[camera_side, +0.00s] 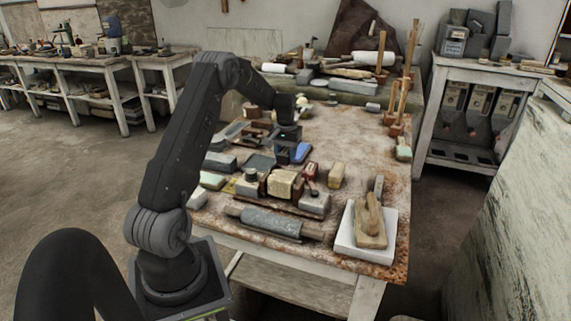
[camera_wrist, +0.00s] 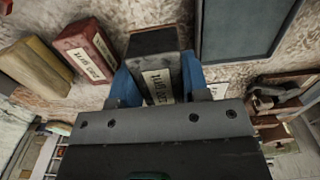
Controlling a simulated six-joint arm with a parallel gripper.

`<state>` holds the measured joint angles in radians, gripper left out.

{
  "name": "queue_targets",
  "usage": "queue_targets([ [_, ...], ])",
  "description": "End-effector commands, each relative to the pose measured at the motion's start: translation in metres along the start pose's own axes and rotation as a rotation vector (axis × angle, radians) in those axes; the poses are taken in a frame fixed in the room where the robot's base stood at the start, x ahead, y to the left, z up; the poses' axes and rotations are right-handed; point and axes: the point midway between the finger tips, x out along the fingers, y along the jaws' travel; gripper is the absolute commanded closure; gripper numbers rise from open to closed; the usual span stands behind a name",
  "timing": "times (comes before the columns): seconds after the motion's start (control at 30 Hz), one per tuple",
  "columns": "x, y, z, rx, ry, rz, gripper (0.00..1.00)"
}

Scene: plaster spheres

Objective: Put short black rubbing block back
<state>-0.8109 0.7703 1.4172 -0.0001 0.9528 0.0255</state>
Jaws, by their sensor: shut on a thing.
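The short black rubbing block (camera_wrist: 152,42) shows in the wrist view as a dark block with a pale lettered label. My gripper (camera_wrist: 157,72) is shut on it, with one blue finger on each side. In the side view my gripper (camera_side: 291,152) points down over the middle of the crowded worktable (camera_side: 345,135). The block is hard to make out there among the dark fingers, and I cannot tell whether it touches the table.
In the wrist view a red labelled block (camera_wrist: 87,50) and a yellowish block (camera_wrist: 36,68) lie to the left. A dark flat panel (camera_wrist: 242,28) lies at upper right. In the side view a white tray (camera_side: 346,240) holds a wooden float, beside a grey roller (camera_side: 270,222).

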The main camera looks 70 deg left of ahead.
Motion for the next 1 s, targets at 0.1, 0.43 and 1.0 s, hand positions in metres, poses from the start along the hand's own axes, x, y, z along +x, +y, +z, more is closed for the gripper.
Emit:
queue_targets([
  [0.1, 0.008, 0.001, -0.001, -0.001, 0.000, 0.000, 0.93],
  [0.43, 0.040, 0.000, 0.000, -0.001, 0.001, -0.001, 0.93],
  [1.0, 0.043, 0.000, 0.000, -0.001, -0.001, -0.001, 0.47],
])
